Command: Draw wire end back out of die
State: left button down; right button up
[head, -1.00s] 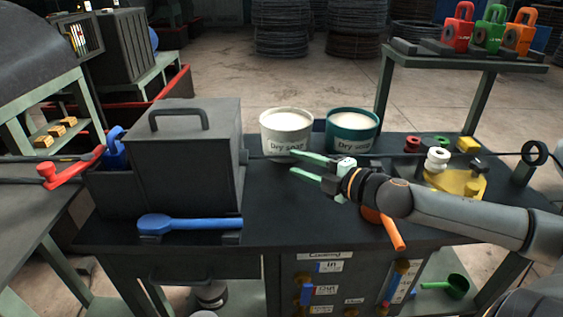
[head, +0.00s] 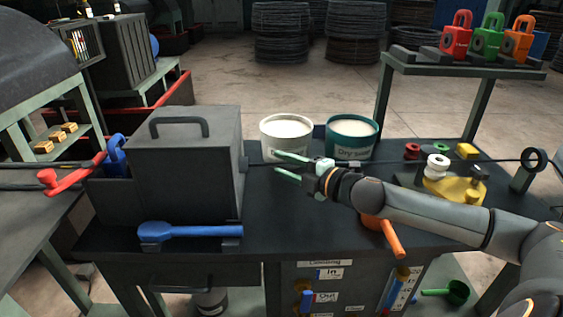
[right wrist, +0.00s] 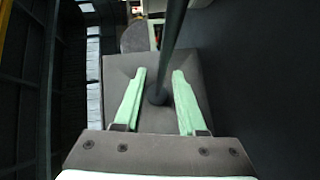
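My right gripper (head: 277,162) is just right of the dark lidded box (head: 185,165), its pale green fingers pointing at the box's right side. In the right wrist view its fingers (right wrist: 160,75) are open. The dark wire (right wrist: 172,40) runs between them in the picture, touching neither, to a dark round fitting (right wrist: 157,97) on the grey box face. I take this fitting for the die. The wire also shows in the head view (head: 400,160), right of the gripper. Its end is hidden. My left gripper is out of view.
A white tub (head: 285,150) and a green tub (head: 350,150) stand close behind the gripper. A yellow roller base (head: 455,188) and a ring guide (head: 535,160) are at right. A blue-handled tool (head: 200,231) lies in front of the box. An orange handle (head: 390,238) sits below my forearm.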

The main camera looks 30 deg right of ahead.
jog(key=shift+w+a, duration=0.2)
jog(key=shift+w, duration=0.25)
jog(key=shift+c, duration=0.4)
grip_shut()
jog(key=shift+f, duration=0.1)
dwell(0.8)
